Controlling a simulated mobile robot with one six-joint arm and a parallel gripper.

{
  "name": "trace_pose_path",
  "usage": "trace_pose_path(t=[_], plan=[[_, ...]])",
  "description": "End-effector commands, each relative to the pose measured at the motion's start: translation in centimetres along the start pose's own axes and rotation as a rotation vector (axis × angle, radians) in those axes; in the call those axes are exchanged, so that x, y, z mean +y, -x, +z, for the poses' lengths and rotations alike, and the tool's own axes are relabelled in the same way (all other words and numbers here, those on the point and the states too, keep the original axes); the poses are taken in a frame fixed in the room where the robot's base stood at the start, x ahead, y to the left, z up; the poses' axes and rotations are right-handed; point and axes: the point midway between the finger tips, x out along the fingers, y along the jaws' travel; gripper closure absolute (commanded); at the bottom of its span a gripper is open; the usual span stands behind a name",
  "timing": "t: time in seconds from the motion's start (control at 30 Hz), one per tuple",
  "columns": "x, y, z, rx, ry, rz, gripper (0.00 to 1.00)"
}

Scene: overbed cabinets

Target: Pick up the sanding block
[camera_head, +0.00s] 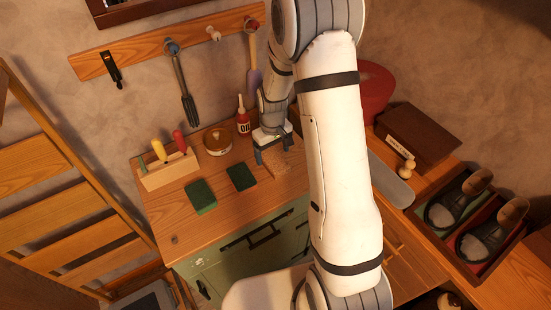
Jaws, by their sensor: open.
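A tan, speckled block (282,166), which looks like the sanding block, lies on the wooden bench top (225,225). Its colour is close to the wood, so its edges are hard to make out. My gripper (273,152) points down at the back of the bench, close to this block. Its two dark fingers are apart, with nothing clearly seen between them. I cannot tell whether they touch the block. My white arm covers the bench just to the right.
Left of the gripper lie a dark green pad (241,177) and a green block (201,196). Behind stand a red and white oil bottle (243,121), a round tin (217,142) and a wooden tool holder (168,169). Tools hang from a wall rail (140,54).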

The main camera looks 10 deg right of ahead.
Motion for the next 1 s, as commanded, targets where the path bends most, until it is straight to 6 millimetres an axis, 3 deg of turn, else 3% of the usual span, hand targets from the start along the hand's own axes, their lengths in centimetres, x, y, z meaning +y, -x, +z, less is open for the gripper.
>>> trace_pose_path(t=[0.2,0.47,1.0], plan=[[-0.1,-2.2,0.0,-0.001,0.000,0.000,0.18],[-0.1,-2.4,0.0,0.001,0.001,0.000,0.18],[-0.1,-2.4,0.0,0.000,0.002,0.000,0.62]])
